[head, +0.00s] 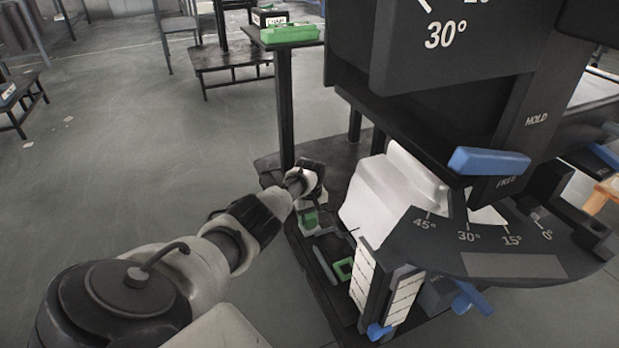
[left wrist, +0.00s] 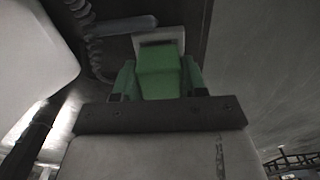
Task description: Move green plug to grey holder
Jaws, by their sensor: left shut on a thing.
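My left gripper (head: 309,208) is low over the dark base beside the white machine body. In the left wrist view my left gripper (left wrist: 158,85) is shut on the green plug (left wrist: 159,75), a green block between its fingers. A small green part (head: 310,220) shows just under the gripper in the head view. A pale grey square piece (left wrist: 159,38) lies right at the plug's far end; it looks like the grey holder, but I cannot tell whether the plug is inside it. My right gripper is not in view.
A green square frame (head: 343,268) and a grey bar (head: 325,265) lie on the dark base, right of the gripper. The white machine body (head: 395,195) and angle-marked plate (head: 480,240) stand close on the right. A coiled cord (left wrist: 95,45) hangs near the plug.

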